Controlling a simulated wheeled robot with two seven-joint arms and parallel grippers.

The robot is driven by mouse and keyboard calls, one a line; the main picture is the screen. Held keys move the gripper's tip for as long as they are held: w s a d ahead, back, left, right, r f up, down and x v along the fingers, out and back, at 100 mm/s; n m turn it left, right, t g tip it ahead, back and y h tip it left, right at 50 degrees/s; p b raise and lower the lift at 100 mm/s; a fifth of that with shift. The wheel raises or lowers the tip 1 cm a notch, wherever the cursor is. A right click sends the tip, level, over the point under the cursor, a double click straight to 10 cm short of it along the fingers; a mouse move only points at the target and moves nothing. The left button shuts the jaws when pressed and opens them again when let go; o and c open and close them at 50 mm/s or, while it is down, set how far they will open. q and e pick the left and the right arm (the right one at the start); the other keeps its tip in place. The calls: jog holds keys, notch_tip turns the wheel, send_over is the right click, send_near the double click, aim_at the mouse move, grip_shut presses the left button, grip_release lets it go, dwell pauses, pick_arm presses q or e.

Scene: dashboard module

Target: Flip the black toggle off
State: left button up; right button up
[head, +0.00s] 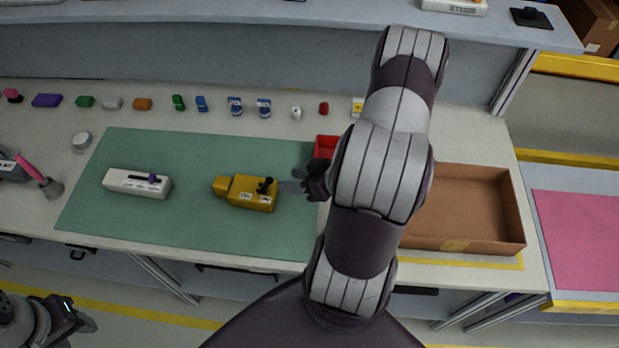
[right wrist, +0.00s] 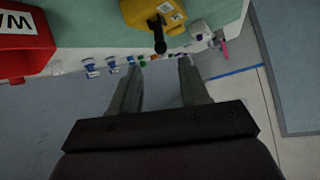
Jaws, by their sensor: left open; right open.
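A yellow module (head: 243,193) lies on the green mat (head: 140,235), with a black toggle (head: 266,186) on its right part. In the right wrist view the yellow module (right wrist: 142,12) is at the top edge, and the black toggle (right wrist: 159,38) sticks out towards my fingers. My right gripper (head: 290,187) is just right of the toggle in the head view. In the right wrist view my right gripper (right wrist: 160,66) is open and empty, with the toggle beyond its fingertips, apart from them. My left gripper (head: 82,314) is open, low at the left, away from the table.
A white module (head: 120,182) with a purple slider lies left on the mat. A red bin (head: 325,146) stands behind my right arm, and a brown box (head: 470,242) stands right of it. Several small coloured parts line the back of the table.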

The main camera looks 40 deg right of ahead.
jog(key=v, duration=0.6)
dwell(0.3)
jog(key=s+d+f+m+g+h, duration=0.4)
jog(key=s+d+m+g+h, duration=0.1)
jog(key=s+d+g, duration=0.25)
jog(key=w+a+r+n, duration=0.1)
jog(key=w+a+r, duration=0.2)
jog(key=a, duration=0.4)
jog(key=w+a+r+n+g, duration=0.1)
jog(key=w+a+r, duration=0.2)
jog(key=a+r, duration=0.2)
jog(key=w+a+r+n+g, duration=0.1)
jog(key=w+a+r, duration=0.2)
jog(key=a, duration=0.8)
jog(key=shift+w+r+y, duration=0.15)
jog(key=shift+r+y, duration=0.15)
jog(key=shift+r, duration=0.3)
jog(key=shift+w, duration=0.1)
